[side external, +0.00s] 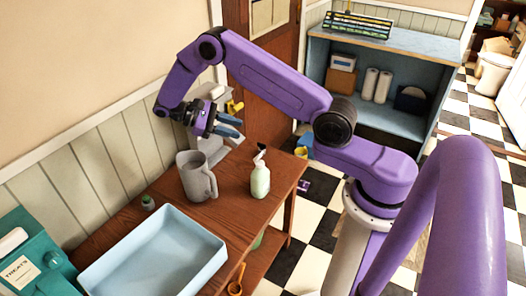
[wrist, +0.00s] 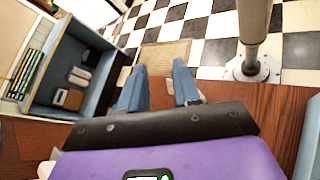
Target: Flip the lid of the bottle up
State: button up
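A pale green bottle (side external: 260,181) stands upright on the wooden table near its far right edge. Its white and dark top (side external: 260,154) sticks up at a tilt; I cannot tell the lid's exact position. My gripper (side external: 238,127) is above the table, up and left of the bottle in the side view, with its blue fingers pointing right. In the wrist view the two fingers of my gripper (wrist: 160,88) are apart with nothing held between them. I cannot clearly make out the bottle in the wrist view.
A grey pitcher (side external: 196,181) stands left of the bottle. A light blue basin (side external: 212,246) fills the table's front. A small green-topped jar (side external: 148,203) sits at the wall side. A grey appliance (side external: 213,150) stands behind the pitcher. Table around the bottle is clear.

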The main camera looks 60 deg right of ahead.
jog(key=s+a+n+t+h, duration=0.3)
jog(key=a+n+t+h, duration=0.15)
jog(key=h, duration=0.35)
jog(key=n+t+h, duration=0.2)
jog(key=n+t, duration=0.1)
jog(key=t, duration=0.2)
send_near(259, 157)
jog(key=d, duration=0.8)
jog(key=s+d, duration=0.1)
jog(key=d, duration=0.3)
jog(key=shift+d+r, duration=0.2)
jog(key=shift+r, duration=0.15)
